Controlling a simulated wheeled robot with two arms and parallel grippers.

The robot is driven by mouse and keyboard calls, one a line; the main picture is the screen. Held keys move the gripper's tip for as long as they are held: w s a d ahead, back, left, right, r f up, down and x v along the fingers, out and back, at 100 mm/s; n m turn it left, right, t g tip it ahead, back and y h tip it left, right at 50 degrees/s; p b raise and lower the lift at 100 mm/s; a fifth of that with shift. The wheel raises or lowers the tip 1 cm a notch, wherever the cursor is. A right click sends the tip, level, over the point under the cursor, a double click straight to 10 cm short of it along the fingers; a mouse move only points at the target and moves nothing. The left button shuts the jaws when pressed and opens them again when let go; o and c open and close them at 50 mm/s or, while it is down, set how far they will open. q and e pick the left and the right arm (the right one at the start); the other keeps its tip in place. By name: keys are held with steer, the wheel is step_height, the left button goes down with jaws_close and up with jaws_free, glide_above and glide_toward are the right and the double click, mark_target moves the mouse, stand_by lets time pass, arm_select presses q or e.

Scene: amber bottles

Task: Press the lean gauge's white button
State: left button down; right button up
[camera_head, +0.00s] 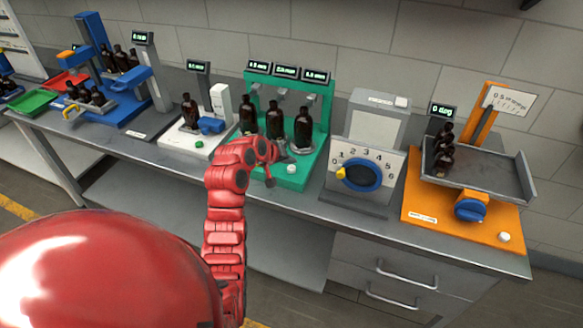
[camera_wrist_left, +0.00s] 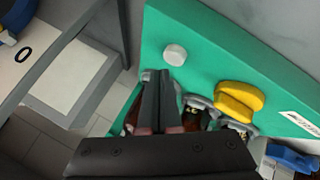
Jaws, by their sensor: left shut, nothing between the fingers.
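A green station (camera_head: 318,160) stands mid-bench with three brown bottles (camera_head: 275,120) under three small displays. A white button (camera_head: 292,169) is on its front; it also shows in the left wrist view (camera_wrist_left: 175,55). My left gripper (camera_head: 283,153) is over this station, behind the button in the head view. In the wrist view its shut, empty fingers (camera_wrist_left: 160,75) point close to the button; contact cannot be told. An orange station (camera_head: 420,195) with a degree display (camera_head: 443,110) has another white button (camera_head: 504,237). I cannot read which station is labelled the lean gauge. My right gripper is out of view.
A yellow knob (camera_wrist_left: 237,100) sits beside the button on the green plate. A grey dial box (camera_head: 370,140) with a blue knob (camera_head: 361,175) stands right of the green station. A white station (camera_head: 190,138) with a bottle is to its left.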

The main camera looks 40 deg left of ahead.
mark_target(290, 170)
arm_select(q)
steer(key=shift+f, duration=0.4)
steer(key=shift+f+b, duration=0.5)
stand_by(0.8)
steer(key=shift+r, duration=0.15)
steer(key=shift+r+p, duration=0.35)
steer(key=shift+r, duration=0.4)
steer(key=shift+r+p, duration=0.95)
steer(key=shift+r, duration=1.55)
